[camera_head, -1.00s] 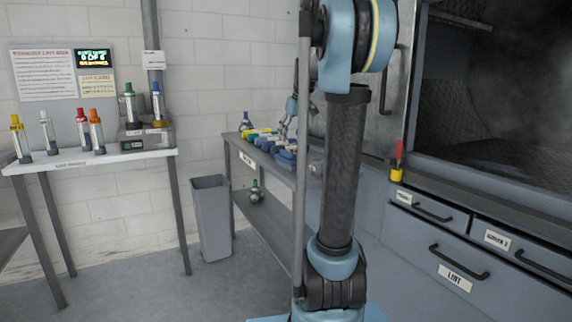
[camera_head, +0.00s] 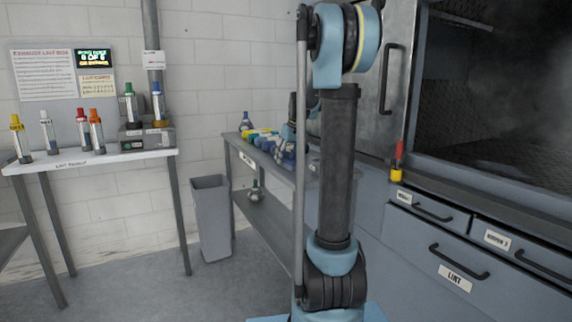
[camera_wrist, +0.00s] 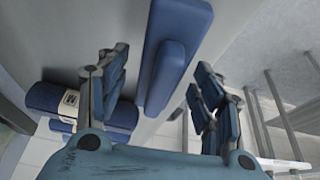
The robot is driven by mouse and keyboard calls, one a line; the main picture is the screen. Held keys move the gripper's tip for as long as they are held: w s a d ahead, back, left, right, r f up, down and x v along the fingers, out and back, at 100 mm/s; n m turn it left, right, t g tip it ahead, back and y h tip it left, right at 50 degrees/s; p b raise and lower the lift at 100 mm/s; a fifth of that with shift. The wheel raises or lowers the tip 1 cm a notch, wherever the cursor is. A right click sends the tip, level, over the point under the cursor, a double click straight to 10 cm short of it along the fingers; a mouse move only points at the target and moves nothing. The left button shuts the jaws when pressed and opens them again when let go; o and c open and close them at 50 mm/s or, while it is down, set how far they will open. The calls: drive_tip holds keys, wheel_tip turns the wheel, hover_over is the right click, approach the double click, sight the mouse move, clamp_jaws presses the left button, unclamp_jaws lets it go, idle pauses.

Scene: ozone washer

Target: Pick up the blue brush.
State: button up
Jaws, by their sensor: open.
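A long blue block with a raised blue bar, which looks like the blue brush (camera_wrist: 178,40), lies on the grey shelf top between my gripper's fingers in the wrist view. My gripper (camera_wrist: 160,62) is open, with one finger on each side of the brush; I cannot tell whether either touches it. In the head view my gripper (camera_head: 287,150) is low over the near end of the row of items, partly behind my arm and a post. The brush cannot be told apart there.
Rolled blue items with a label (camera_wrist: 68,103) lie just left of my gripper. The shelf (camera_head: 240,150) also bears yellow and blue items and a bottle (camera_head: 246,122). A grey bin (camera_head: 211,215) stands beside it. Blue drawers (camera_head: 450,235) are at right.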

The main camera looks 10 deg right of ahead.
drive_tip(key=shift+c, duration=0.2)
drive_tip(key=c, duration=1.2)
wheel_tip(320, 180, up, 10)
drive_tip(key=shift+f, duration=0.1)
